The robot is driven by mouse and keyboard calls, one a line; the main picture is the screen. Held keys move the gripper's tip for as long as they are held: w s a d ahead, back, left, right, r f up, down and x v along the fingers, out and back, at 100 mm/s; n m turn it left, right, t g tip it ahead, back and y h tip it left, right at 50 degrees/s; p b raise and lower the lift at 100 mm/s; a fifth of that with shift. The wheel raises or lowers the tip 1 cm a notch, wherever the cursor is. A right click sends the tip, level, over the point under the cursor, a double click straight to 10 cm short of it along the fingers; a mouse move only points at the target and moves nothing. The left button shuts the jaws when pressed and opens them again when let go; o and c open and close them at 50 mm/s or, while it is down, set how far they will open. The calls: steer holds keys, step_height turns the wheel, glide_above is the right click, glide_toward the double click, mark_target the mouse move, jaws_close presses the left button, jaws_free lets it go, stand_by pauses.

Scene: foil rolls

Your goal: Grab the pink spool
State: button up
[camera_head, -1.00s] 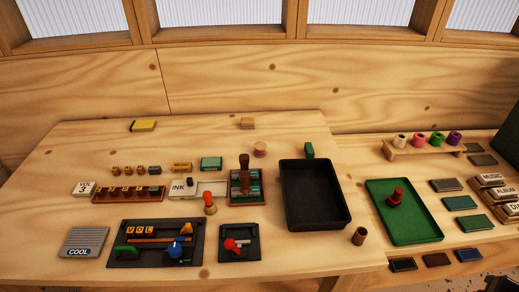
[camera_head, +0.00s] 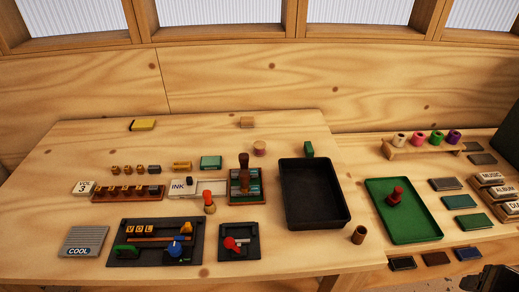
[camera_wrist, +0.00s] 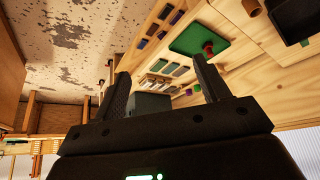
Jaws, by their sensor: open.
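The pink spool (camera_head: 419,139) stands in a row on a small wooden rack (camera_head: 400,154) at the right in the head view, between a white spool (camera_head: 401,139) and a green spool (camera_head: 437,137). A purple spool (camera_head: 454,136) is at the row's right end. My gripper (camera_wrist: 160,68) is open in the wrist view, its two dark fingers apart with nothing held between them. It is well away from the rack. I cannot make out the pink spool clearly in the wrist view.
A green tray (camera_head: 414,232) with a red-handled piece (camera_head: 396,195) lies in front of the rack. Several ink pads and labelled blocks lie to its right. A black tray (camera_head: 290,216) stands to the left, with a brown cup (camera_head: 359,234) beside it.

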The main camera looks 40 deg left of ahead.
steer(key=w+a+r+n+y, duration=0.1)
steer(key=w+a+r+n, duration=0.15)
steer(key=w+a, duration=0.45)
steer(key=w+a+r+n+y, duration=0.1)
steer(key=w+a+r+n, duration=0.15)
steer(key=w+a, duration=0.4)
steer(key=n+g+y, duration=0.4)
steer(key=n, duration=0.6)
glide_above(260, 145)
steer(key=d, duration=0.6)
step_height(260, 145, down, 17)
steer(key=x, duration=0.5)
steer(key=shift+s+a+f, duration=0.15)
steer(key=shift+s+a, duration=0.2)
steer(key=shift+s, duration=0.05)
steer(key=shift+s+a+x, duration=0.1)
steer(key=shift+x, duration=1.3)
steer(key=shift+s+a+x, duration=0.1)
steer(key=shift+x, duration=1.3)
steer(key=shift+c, duration=0.2)
